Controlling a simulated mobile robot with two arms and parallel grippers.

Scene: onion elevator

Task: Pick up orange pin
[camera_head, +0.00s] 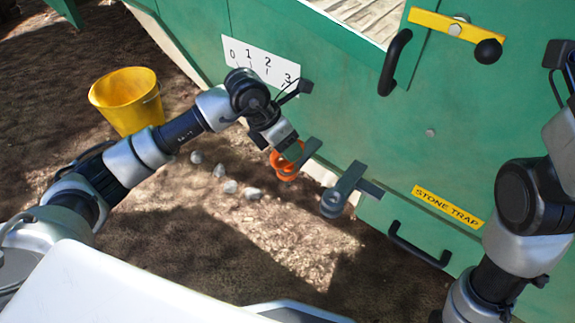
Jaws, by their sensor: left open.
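The orange pin (285,172) shows low on the green machine, beside a grey-green bracket piece. Its upper part looks ring-like and is partly covered by my left gripper. My left gripper (287,150) reaches in from the left and points down at the pin. It is open, with its tips very close to the pin's upper part. I cannot tell whether they touch it or are around it. My right arm shows at the right edge, but its gripper is not in view.
The green machine (330,95) has a number scale (262,62), a black handle (394,62), a grey-green latch (343,190) and a lower handle (418,248) under the "STONE TRAP" label (447,206). A yellow bucket (127,100) and several stones (219,171) are on the dirt ground.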

